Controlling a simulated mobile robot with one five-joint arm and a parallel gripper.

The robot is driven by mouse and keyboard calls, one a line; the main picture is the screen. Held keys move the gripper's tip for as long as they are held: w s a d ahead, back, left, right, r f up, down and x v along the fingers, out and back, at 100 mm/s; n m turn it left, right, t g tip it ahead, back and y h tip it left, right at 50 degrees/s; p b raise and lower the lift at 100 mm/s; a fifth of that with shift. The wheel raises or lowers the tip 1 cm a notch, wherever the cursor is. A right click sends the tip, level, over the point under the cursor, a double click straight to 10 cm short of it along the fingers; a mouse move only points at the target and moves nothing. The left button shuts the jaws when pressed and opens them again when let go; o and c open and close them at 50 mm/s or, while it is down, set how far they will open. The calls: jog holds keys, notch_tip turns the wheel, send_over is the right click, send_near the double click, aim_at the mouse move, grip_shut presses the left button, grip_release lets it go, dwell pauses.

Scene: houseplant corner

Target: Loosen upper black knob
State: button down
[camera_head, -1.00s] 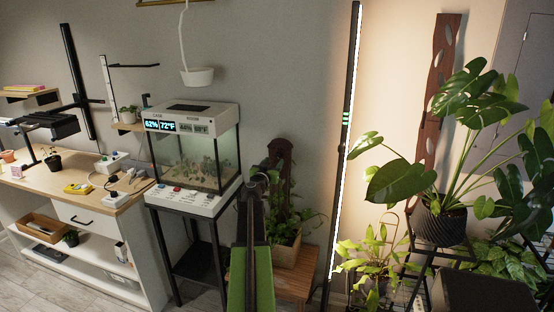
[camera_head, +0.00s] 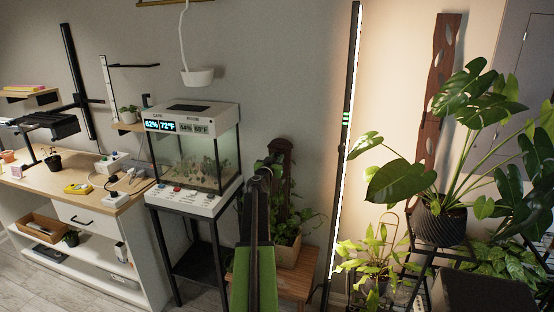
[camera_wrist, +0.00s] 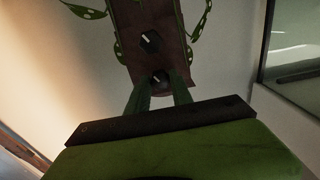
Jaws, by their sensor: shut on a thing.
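A brown upright board (camera_head: 282,147) with a rounded top stands in a wooden planter (camera_head: 288,252), behind my arm. The wrist view appears upside down, with the warm light at left and the glass tank at right. There the board (camera_wrist: 133,22) carries two black knobs with white marks. The knob nearer my gripper, the upper black knob (camera_wrist: 159,77), sits between my green fingertips. The lower black knob (camera_wrist: 150,42) is farther off and free. My gripper (camera_wrist: 160,88) is shut on the upper knob. In the head view my arm hides the fingertips and knobs.
A glass tank (camera_head: 192,160) on a black stand is left of my arm. A lit vertical lamp (camera_head: 345,150) and a large potted plant (camera_head: 440,215) stand to the right. Leaves (camera_wrist: 88,11) hang around the board. A wooden bench (camera_head: 297,283) is under the planter.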

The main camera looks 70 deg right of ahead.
jog(key=shift+d+r, duration=0.1)
jog(key=shift+n, duration=0.3)
